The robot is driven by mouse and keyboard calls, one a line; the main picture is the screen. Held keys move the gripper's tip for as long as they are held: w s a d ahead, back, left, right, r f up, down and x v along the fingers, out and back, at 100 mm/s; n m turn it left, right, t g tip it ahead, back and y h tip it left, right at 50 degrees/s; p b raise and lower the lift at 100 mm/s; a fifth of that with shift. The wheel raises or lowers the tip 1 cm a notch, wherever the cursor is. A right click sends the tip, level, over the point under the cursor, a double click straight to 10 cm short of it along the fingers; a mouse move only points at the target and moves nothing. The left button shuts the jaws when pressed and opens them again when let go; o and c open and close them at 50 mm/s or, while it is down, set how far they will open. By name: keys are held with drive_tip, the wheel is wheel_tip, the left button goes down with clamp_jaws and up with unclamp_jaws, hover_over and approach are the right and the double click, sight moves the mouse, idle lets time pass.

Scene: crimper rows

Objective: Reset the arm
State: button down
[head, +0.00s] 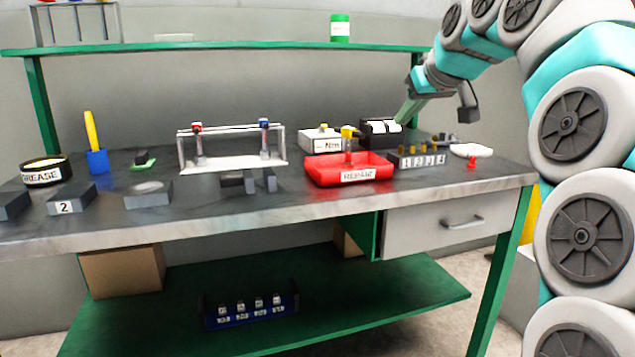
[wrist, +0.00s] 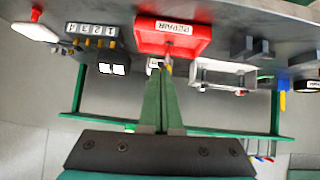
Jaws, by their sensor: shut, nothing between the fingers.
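My gripper (head: 403,115) is raised above the back right of the workbench (head: 330,207), on the arm reaching in from the right. In the wrist view its two green fingers (wrist: 164,78) lie together with nothing between them. In the head view the fingers slant down toward a black box with white rolls (head: 381,132). I cannot tell whether they touch it. The red REPAIR tray (head: 348,172) stands on the bench in front of the gripper, with a yellow-topped tool (head: 349,132) upright at it; the tray also shows in the wrist view (wrist: 173,36).
A numbered block (head: 421,161) and a white-topped red item (head: 471,151) stand right of the tray. A white rack (head: 233,165), blue holder (head: 97,161) and grease tin (head: 46,172) stand left. A green-edged shelf (head: 230,48) runs behind.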

drive_tip(key=s+a+f+m+g+h, duration=0.3)
drive_tip(key=s+f+g, duration=0.5)
drive_tip(key=s+f, duration=2.15)
drive_tip(key=s+d+f+g, duration=0.1)
drive_tip(key=s+f+g, duration=0.2)
drive_tip(key=s+f, duration=0.9)
drive_tip(key=shift+s+m+g, duration=0.3)
drive_tip(key=shift+s+m, duration=0.1)
drive_tip(key=shift+s, duration=0.4)
drive_tip(key=shift+d, duration=0.1)
